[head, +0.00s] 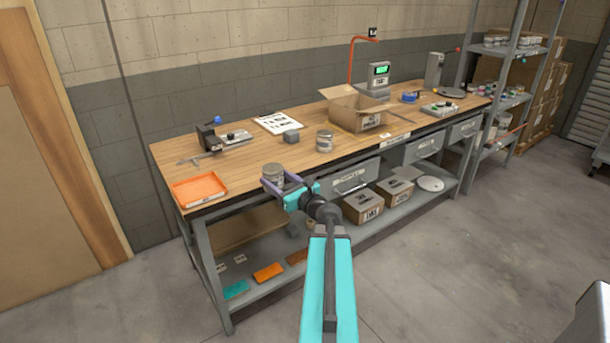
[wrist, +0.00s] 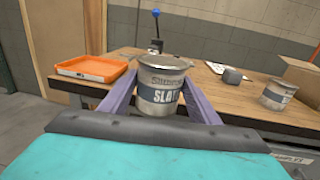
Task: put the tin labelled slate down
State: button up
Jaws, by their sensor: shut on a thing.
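The tin labelled slate (wrist: 159,92) is a grey metal can with a dark band and pale letters, upright in the wrist view. My gripper (head: 283,181) is shut on the tin, with one purple finger on each side. In the head view the tin (head: 273,173) is at the front edge of the wooden workbench (head: 240,161). Whether its base touches the bench top cannot be told; the gripper hides part of it.
An orange tray (head: 199,189) lies at the bench's left end. A second tin (head: 324,141) and a grey block (head: 291,136) stand right of the held tin. An open cardboard box (head: 357,107) is farther right. Bare wood shows between the tray and the block.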

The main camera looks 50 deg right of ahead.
jog(key=w+a+f+n+g+y, duration=0.1)
jog(key=w+a+n+y, duration=0.35)
jog(key=a, duration=0.95)
jog(key=w+a+f+n+y, duration=0.1)
jog(key=w+a+n+y, duration=0.35)
jog(key=a, duration=0.85)
jog(key=a+f+n+g+y, duration=0.2)
jog(key=a+y, duration=0.7)
jog(key=a, duration=1.5)
jog(key=n+g, duration=0.2)
jog(key=g, duration=0.2)
jog(key=shift+a+y, duration=0.2)
jog(key=shift+y, duration=0.1)
jog(key=shift+d, duration=0.1)
